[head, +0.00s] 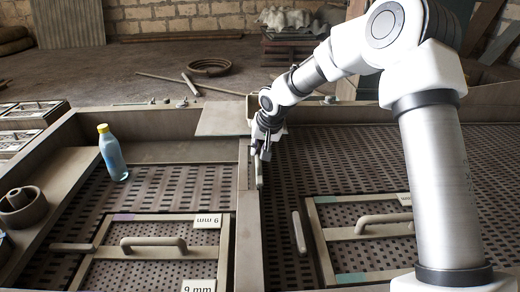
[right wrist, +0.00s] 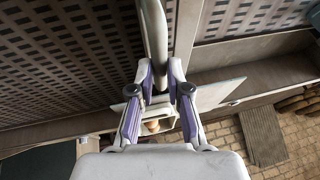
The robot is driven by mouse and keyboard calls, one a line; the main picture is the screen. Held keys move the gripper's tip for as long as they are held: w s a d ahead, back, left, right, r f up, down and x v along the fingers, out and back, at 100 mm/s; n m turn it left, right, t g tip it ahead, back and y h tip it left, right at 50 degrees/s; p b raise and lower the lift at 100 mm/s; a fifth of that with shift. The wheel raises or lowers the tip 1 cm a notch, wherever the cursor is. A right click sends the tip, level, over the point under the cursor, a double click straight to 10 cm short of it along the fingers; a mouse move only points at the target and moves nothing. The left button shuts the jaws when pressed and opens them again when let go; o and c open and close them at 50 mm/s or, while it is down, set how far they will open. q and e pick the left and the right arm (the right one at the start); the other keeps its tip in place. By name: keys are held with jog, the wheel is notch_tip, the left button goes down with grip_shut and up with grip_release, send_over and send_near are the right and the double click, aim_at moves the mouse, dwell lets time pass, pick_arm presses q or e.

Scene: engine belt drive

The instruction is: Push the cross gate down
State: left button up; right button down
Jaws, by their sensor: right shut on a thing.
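My right gripper (head: 261,152) is over the divider between the two perforated beds, near its far end. It is shut on a pale, rounded bar (head: 259,177), which looks like a handle or lever. In the right wrist view the bar (right wrist: 154,35) runs up from between the purple-sided fingers (right wrist: 160,82). A flat grey-brown plate (head: 224,119) lies across the far wall, just left of the gripper; I cannot tell for sure whether the plate or the bar is the cross gate. The bar's lower joint is hard to make out. My left gripper is not in view.
A blue bottle with a yellow cap (head: 112,153) stands on the left bed. Framed panels with handles lie in the left bed (head: 153,244) and the right bed (head: 366,223). A loose-looking bar (head: 299,232) is beside the right panel. My right arm covers the right side.

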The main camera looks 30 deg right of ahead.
jog(key=c, duration=1.1)
grip_release()
jog(key=shift+f, duration=0.25)
jog(key=shift+c, duration=0.2)
jog(key=shift+w+f, duration=0.1)
jog(key=shift+w, duration=0.15)
jog(key=v, duration=1.2)
jog(key=shift+w+d, duration=0.1)
jog(key=shift+w, duration=0.1)
jog(key=shift+s, duration=0.1)
